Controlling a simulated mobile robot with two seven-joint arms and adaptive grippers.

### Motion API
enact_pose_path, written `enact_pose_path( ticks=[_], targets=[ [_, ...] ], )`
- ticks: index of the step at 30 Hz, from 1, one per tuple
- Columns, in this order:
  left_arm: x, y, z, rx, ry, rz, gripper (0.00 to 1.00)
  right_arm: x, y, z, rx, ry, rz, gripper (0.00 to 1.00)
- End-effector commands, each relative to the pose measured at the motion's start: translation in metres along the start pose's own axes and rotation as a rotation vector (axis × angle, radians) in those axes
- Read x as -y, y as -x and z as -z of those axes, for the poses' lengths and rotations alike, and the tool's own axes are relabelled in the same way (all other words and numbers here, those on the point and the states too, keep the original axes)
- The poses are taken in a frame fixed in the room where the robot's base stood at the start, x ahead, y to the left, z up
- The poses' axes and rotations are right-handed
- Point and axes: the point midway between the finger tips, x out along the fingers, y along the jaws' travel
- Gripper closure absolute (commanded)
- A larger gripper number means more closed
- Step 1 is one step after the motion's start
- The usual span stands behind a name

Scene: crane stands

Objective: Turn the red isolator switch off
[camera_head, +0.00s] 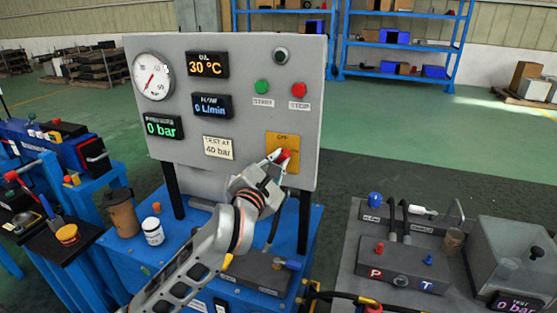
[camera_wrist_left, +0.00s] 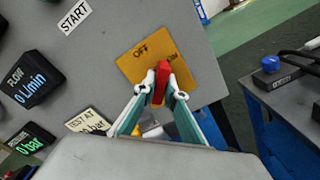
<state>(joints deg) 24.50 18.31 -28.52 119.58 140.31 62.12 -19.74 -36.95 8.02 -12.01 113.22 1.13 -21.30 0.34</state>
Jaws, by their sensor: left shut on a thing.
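The red isolator switch (camera_head: 284,155) sits on a yellow plate (camera_head: 291,141) at the lower right of the grey control panel (camera_head: 232,125). The plate has "OFF" written at its top. My left gripper (camera_head: 277,157) reaches up to the switch from below. In the left wrist view, its two fingertips (camera_wrist_left: 162,92) are closed on either side of the red switch handle (camera_wrist_left: 162,75). The handle's lower part is hidden between the fingers. The yellow plate (camera_wrist_left: 134,65) also shows there, with a second label partly hidden at its right. My right gripper is not in view.
A green START button (camera_head: 262,87) and a red STOP button (camera_head: 299,90) are higher on the panel. A brown cup (camera_head: 122,214) and a white jar (camera_head: 152,231) stand on the blue bench to the left. A grey bench with a P/T block (camera_head: 402,266) stands at the right.

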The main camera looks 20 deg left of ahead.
Motion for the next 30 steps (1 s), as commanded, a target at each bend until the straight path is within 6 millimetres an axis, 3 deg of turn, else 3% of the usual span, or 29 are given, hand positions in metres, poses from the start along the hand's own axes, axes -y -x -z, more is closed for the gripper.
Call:
enact_pose_path(
  ticks=[18, 30],
  targets=[
    [0.0024, -0.0001, 0.0022, -0.003, 0.560, 0.002, 1.00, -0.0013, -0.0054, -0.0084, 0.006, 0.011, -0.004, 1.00],
    [0.0020, 0.0000, 0.0014, -0.003, 0.758, 0.002, 1.00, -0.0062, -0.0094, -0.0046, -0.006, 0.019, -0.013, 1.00]
  ],
)
